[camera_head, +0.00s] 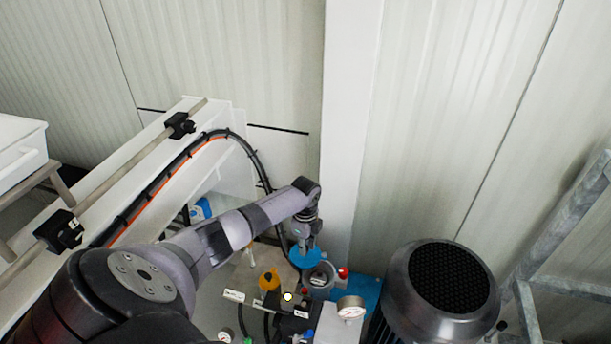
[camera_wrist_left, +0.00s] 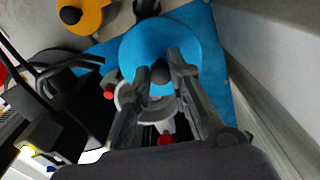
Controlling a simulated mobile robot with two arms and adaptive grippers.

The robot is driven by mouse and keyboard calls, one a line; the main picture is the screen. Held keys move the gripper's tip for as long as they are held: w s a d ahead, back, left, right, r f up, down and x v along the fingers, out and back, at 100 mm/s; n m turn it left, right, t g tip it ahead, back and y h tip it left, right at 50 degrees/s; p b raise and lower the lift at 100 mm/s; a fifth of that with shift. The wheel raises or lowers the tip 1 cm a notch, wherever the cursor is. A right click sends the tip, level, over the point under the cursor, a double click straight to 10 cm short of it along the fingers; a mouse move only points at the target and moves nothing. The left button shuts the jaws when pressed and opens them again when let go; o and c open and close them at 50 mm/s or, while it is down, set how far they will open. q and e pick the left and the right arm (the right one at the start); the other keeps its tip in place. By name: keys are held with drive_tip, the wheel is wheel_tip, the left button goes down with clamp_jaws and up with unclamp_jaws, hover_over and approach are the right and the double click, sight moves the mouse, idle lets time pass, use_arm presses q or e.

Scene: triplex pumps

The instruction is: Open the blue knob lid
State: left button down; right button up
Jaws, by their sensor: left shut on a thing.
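The blue round lid (camera_head: 305,258) is at the tip of my left gripper (camera_head: 303,246) in the head view. In the left wrist view the lid (camera_wrist_left: 150,42) is a blue disc with a dark knob (camera_wrist_left: 160,73) between the fingers of my left gripper (camera_wrist_left: 161,78). The gripper is shut on the lid. A grey round cup (camera_head: 319,276) shows just below and right of the lid, with its open top in view, so the lid sits offset from it. Its pale rim shows partly in the wrist view (camera_wrist_left: 150,107). My right gripper is not in view.
A yellow-orange cap (camera_head: 269,280) stands left of the cup. A red knob (camera_head: 343,272), a blue plate (camera_head: 367,292) and a pressure gauge (camera_head: 350,308) are to its right. A large dark motor (camera_head: 440,290) stands further right. Black hoses (camera_head: 262,170) curve behind my arm.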

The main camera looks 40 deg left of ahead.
use_arm(q)
drive_tip(key=shift+w+a+m+b, duration=0.2)
drive_tip(key=shift+w+m+b, duration=0.15)
drive_tip(key=shift+m, duration=0.35)
drive_tip(key=c, duration=1.4)
unclamp_jaws()
drive_tip(key=shift+c, duration=0.2)
drive_tip(key=shift+r, duration=0.1)
wheel_tip(320, 180, up, 12)
